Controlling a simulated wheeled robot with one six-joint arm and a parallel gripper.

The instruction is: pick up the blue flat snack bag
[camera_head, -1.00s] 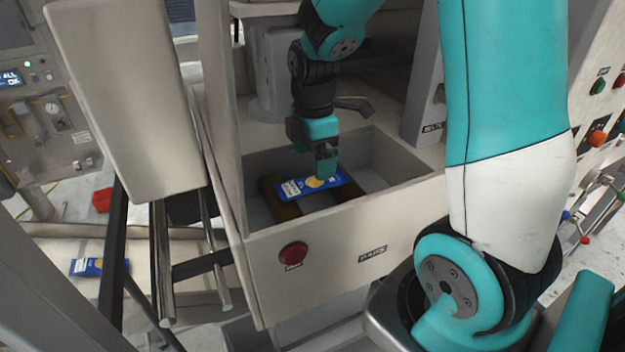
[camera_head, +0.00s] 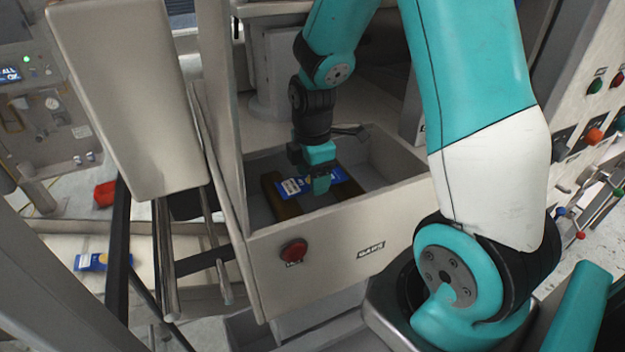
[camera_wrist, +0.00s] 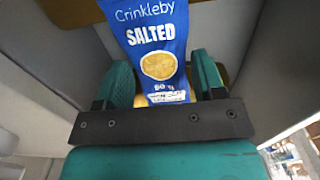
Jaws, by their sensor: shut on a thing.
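The blue flat snack bag (camera_head: 294,187) lies in an open metal bin (camera_head: 410,172) in the head view, over two brown bars. My gripper (camera_head: 319,184) is down at the bag and hides part of it. In the wrist view the same bag (camera_wrist: 155,40) reads "Crinkleby SALTED" and shows a yellow chip picture. It runs up between the two teal fingers of my gripper (camera_wrist: 165,85), which is shut on it. Small gaps seem to show beside the fingers from this angle. I cannot tell whether the bag is clear of the bars.
The bin's walls stand close around my gripper. Its front carries a red button (camera_head: 293,251). A second blue bag (camera_head: 91,262) lies on a pale surface at the left. A grey post and a large beige panel (camera_head: 125,95) stand left of the bin.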

